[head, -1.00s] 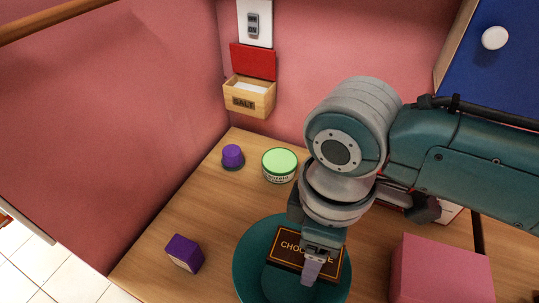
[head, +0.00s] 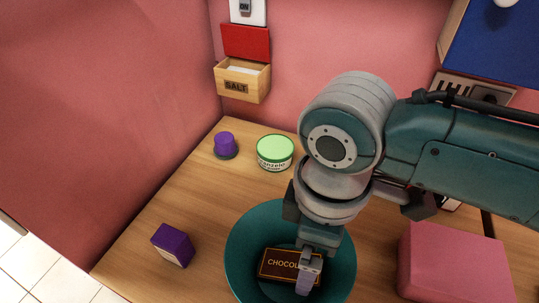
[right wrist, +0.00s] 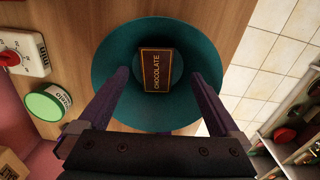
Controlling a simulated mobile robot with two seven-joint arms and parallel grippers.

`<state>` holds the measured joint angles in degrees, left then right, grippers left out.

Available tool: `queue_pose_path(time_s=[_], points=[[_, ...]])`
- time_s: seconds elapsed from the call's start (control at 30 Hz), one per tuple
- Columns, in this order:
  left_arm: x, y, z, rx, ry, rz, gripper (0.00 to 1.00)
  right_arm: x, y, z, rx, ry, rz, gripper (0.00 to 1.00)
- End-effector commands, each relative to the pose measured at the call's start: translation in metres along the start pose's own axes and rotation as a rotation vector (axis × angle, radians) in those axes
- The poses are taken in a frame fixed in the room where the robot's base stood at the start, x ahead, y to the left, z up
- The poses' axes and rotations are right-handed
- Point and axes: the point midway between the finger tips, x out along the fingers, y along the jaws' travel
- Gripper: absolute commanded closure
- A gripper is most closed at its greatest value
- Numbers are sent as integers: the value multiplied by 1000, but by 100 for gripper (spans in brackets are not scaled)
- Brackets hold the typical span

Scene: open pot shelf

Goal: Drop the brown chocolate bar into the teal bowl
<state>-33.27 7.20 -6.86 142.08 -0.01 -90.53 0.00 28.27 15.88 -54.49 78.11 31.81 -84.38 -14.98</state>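The brown chocolate bar (head: 284,264) with gold lettering lies inside the teal bowl (head: 240,252) on the wooden counter. The right wrist view also shows the bar (right wrist: 156,72) flat over the middle of the bowl (right wrist: 108,50). My right gripper (head: 307,280) is above the bowl, pointing down and hiding the right end of the bar in the head view. In the right wrist view its two fingers (right wrist: 160,76) are wide apart, one on each side of the bar with clear gaps. My left gripper is not in view.
A purple box (head: 172,245) stands left of the bowl. A purple-topped pot (head: 225,144) and a green-lidded tub (head: 275,152) stand behind it. A pink box (head: 455,265) is to the right. A wooden salt box (head: 242,80) hangs on the wall. The counter left of the bowl is mostly clear.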

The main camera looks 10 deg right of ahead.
Motion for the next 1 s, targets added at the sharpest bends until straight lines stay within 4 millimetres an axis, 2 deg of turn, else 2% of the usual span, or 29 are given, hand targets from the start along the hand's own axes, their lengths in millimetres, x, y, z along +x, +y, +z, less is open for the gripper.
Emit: queue_pose_path(time_s=[0.27,0.37,0.7,0.83,1.0], points=[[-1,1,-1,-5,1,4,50,-3,0,0,0,0,0,0],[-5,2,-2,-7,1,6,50,-16,0,-1,0,2,1,0],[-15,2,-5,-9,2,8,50,-81,0,-1,-2,4,2,0],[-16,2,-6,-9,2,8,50,-95,0,0,0,1,1,0],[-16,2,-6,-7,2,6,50,-100,0,0,0,-1,0,0]])
